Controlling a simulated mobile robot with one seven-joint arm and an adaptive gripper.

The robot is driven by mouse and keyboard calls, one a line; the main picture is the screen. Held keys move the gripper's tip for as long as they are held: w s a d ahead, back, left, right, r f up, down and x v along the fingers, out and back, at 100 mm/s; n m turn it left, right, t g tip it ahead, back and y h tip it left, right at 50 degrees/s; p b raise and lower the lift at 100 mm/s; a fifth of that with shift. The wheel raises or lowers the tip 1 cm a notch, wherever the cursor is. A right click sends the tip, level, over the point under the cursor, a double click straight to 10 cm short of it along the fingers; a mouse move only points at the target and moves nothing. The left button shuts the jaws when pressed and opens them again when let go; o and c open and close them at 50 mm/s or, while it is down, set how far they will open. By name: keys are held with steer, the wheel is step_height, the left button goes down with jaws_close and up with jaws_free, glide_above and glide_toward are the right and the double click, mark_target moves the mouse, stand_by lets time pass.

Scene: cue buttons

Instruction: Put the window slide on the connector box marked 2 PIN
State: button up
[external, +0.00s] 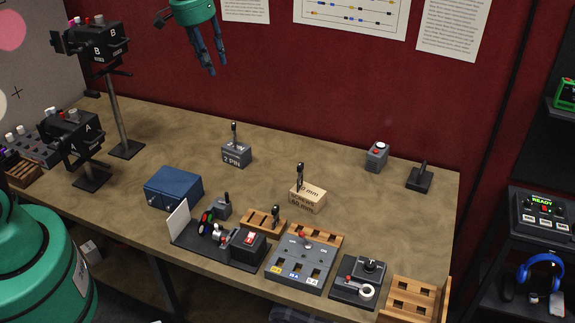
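The connector box marked 2 PIN (236,158) is a small grey block at the back left-middle of the table. A thin dark upright piece (234,131) stands on it. A pale block marked mm (307,198) carries a similar dark upright piece (300,174), and another dark piece (276,214) stands in a wooden slotted holder. I cannot tell which thing is the window slide. My gripper (217,68) hangs high at the top, above and left of the 2 PIN box in the picture. Its fingers are apart, with nothing visible between them.
Camera-like units A (68,132) and B (93,42) stand at the left. A blue box (174,188), a control panel (304,264) and a wooden rack (414,299) sit toward the front. A red-button box (377,156) stands back right. The back middle is clear.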

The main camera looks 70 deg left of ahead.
steer(key=s+d+r+m+t, duration=0.1)
steer(key=s+d+r+m, duration=0.15)
steer(key=s+d, duration=0.45)
steer(key=s+d+r+m+t, duration=0.1)
steer(key=s+d+r+m, duration=0.15)
steer(key=s+d, duration=0.4)
steer(key=s+d+f+m, duration=0.1)
steer(key=s+d, duration=0.1)
steer(key=s, duration=0.6)
steer(key=s+d+f+m+t, duration=0.1)
steer(key=s+d, duration=0.2)
steer(key=s, duration=0.5)
steer(key=shift+s+m+h, duration=0.3)
steer(key=shift+s+m, duration=0.05)
steer(key=shift+m, duration=0.05)
step_height(320, 180, down, 18)
steer(key=b, duration=1.7)
steer(key=shift+r, duration=0.25)
